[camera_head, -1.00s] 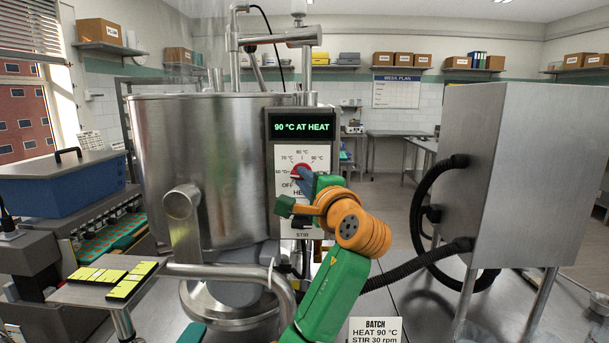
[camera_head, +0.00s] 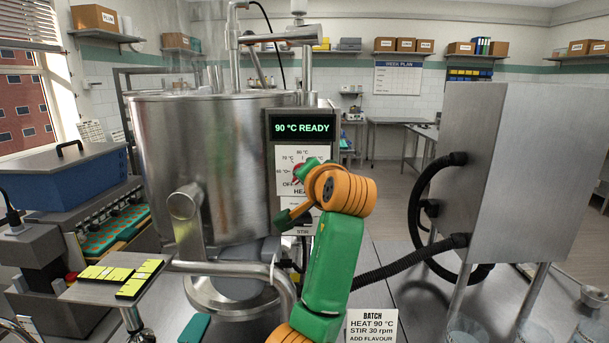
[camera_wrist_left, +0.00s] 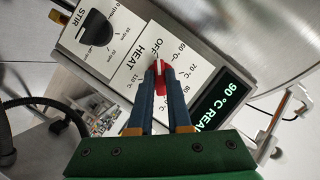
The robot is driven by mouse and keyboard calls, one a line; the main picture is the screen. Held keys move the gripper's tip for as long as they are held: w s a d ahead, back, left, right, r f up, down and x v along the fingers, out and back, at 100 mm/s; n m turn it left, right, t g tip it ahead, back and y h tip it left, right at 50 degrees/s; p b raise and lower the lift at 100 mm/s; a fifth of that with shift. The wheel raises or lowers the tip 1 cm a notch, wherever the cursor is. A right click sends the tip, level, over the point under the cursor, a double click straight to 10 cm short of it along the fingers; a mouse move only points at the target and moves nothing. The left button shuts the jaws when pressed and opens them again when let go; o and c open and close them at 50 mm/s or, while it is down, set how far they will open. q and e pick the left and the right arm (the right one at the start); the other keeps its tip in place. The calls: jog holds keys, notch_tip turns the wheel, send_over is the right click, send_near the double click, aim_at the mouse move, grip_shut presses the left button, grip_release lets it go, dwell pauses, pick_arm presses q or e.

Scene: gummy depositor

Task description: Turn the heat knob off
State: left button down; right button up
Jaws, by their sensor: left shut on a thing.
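The red heat knob (camera_wrist_left: 161,86) is on the white HEAT plate of the kettle's control panel. My left gripper (camera_wrist_left: 162,74) is shut on it, one blue finger on each side. The white mark on the knob points towards the OFF label in the left wrist view. In the head view only a bit of the red knob (camera_head: 297,172) shows; my orange wrist and green hand hide the rest and the fingertips. The display (camera_head: 301,128) above the dial reads "90 °C READY". My right gripper is in neither view.
The black STIR knob (camera_wrist_left: 95,31) sits beside the heat dial. The steel kettle (camera_head: 215,155) is left of the panel, and a steel cabinet (camera_head: 520,180) with black hoses stands at the right. A batch card (camera_head: 371,327) is at the front.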

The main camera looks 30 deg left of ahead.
pick_arm(q)
jog(key=shift+f+n, duration=0.1)
jog(key=shift+n, duration=0.3)
dwell(0.3)
jog(key=c, duration=0.9)
grip_release()
jog(key=shift+o, duration=0.2)
jog(key=b+v, duration=0.3)
jog(key=v, duration=0.4)
jog(key=shift+a, duration=0.15)
